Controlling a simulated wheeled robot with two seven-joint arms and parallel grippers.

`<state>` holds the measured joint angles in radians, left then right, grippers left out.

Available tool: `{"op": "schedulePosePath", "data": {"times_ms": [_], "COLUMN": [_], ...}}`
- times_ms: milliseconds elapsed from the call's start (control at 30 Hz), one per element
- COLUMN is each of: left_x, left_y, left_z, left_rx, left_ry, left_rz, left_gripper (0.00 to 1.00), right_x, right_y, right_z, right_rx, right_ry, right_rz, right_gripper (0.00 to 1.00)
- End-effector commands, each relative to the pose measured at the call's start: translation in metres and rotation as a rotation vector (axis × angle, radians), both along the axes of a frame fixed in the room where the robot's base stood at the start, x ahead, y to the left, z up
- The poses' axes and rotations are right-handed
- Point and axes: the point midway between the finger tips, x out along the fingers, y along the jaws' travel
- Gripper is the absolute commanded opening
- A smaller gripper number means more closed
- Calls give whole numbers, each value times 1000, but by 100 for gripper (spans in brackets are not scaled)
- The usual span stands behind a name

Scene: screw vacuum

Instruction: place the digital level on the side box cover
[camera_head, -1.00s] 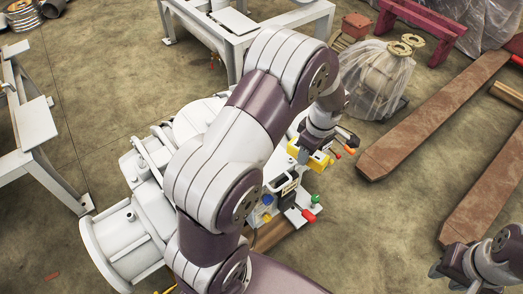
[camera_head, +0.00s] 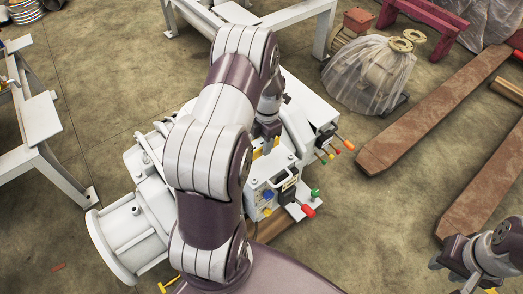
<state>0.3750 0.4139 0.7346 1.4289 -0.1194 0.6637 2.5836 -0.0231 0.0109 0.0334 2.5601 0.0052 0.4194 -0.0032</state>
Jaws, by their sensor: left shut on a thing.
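My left gripper (camera_head: 267,140) is shut on the yellow digital level (camera_head: 257,152), at the white machine in the middle. My forearm and gripper hide much of the level, and I cannot tell whether it touches the surface below. A white side box (camera_head: 282,178) with a handle, a label and a blue knob is just below and right of the level. Its light top cover (camera_head: 265,166) shows only in part. My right gripper (camera_head: 452,276) is at the lower right, away from the machine, with its fingers apart and empty.
Red, green and orange knobs (camera_head: 308,210) stick out from the machine's right side. A plastic-wrapped object (camera_head: 368,78) stands behind it to the right. Long brown beams (camera_head: 435,115) lie on the right. White frames (camera_head: 45,125) stand at the left and back.

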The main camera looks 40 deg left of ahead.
Motion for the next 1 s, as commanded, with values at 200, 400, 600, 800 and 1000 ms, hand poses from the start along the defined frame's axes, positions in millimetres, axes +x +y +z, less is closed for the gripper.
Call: {"op": "schedulePosePath", "data": {"times_ms": [200, 400, 600, 800, 1000], "left_x": [-1, 0, 0, 0, 0], "left_y": [1, 1, 0, 0, 0], "left_z": [-37, -39, -42, -42, -36], "left_rx": [-1, 0, 0, 0, 0], "left_ry": [1, -1, 0, 0, -1], "left_rz": [-1, -1, -2, -2, -1], "left_gripper": [9, 9, 53, 72, 72], "right_x": [0, 0, 0, 0, 0], "right_y": [0, 0, 0, 0, 0], "right_z": [-13, -11, -13, -13, -9], "right_rx": [0, 0, 0, 0, 0], "right_ry": [0, 0, 0, 0, 0], "right_rz": [0, 0, 0, 0, 0], "right_gripper": [36, 36, 36, 36, 36]}}
